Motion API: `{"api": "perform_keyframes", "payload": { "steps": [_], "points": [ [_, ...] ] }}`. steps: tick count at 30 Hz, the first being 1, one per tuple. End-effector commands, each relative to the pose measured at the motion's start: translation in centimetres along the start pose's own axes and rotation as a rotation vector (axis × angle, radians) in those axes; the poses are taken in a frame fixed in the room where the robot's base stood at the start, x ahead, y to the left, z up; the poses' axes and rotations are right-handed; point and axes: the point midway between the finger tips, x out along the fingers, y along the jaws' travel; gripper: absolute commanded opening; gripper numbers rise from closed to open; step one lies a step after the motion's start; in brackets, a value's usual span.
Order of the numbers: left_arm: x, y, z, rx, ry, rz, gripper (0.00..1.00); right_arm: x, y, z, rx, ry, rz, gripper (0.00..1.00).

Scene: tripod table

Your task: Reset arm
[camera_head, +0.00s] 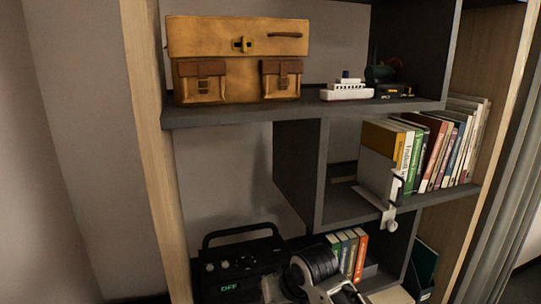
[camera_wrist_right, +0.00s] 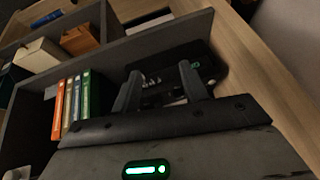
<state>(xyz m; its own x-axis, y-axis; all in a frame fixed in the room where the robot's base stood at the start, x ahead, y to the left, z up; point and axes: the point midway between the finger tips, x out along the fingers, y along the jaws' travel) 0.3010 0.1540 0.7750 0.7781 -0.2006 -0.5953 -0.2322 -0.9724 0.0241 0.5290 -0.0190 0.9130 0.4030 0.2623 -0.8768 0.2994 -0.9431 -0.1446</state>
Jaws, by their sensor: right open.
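My right arm (camera_head: 315,272) shows at the bottom centre of the head view, with a round black joint and pale links in front of the lower shelf. Its fingertips cannot be made out there. In the right wrist view my right gripper (camera_wrist_right: 160,80) has its two dark fingers apart, with nothing held between them. Beyond the fingers is a black radio-like device (camera_wrist_right: 206,62), partly hidden by them. In the head view the device (camera_head: 240,268) stands on the lower left shelf, with a handle and a lit green "OFF" display. My left gripper is not in view.
A shelf unit (camera_head: 240,117) holds a tan leather bag (camera_head: 238,50), a toy ship (camera_head: 347,90) and a dark toy train (camera_head: 390,80) on top. Books (camera_head: 440,145) and a grey bookend (camera_head: 376,172) stand at right. More books (camera_head: 348,250) stand behind my arm.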

Motion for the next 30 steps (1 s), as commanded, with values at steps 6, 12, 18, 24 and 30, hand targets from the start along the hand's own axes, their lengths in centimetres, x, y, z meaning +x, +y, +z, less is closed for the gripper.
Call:
{"api": "perform_keyframes", "payload": {
  "steps": [6,12,18,24,30],
  "points": [
    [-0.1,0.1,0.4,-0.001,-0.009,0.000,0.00,4.5,2.5,8.7,0.058,0.115,-0.026,0.44],
    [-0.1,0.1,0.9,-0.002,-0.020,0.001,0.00,5.0,5.6,19.1,0.071,0.268,0.028,0.44],
    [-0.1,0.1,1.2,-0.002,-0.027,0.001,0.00,1.9,7.3,26.8,0.021,0.382,0.104,0.44],
    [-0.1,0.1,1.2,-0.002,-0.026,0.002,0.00,-0.2,7.8,29.5,-0.020,0.434,0.138,0.44],
    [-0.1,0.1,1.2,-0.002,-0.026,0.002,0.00,-0.3,7.8,29.6,-0.022,0.437,0.139,0.44]
  ]
}}
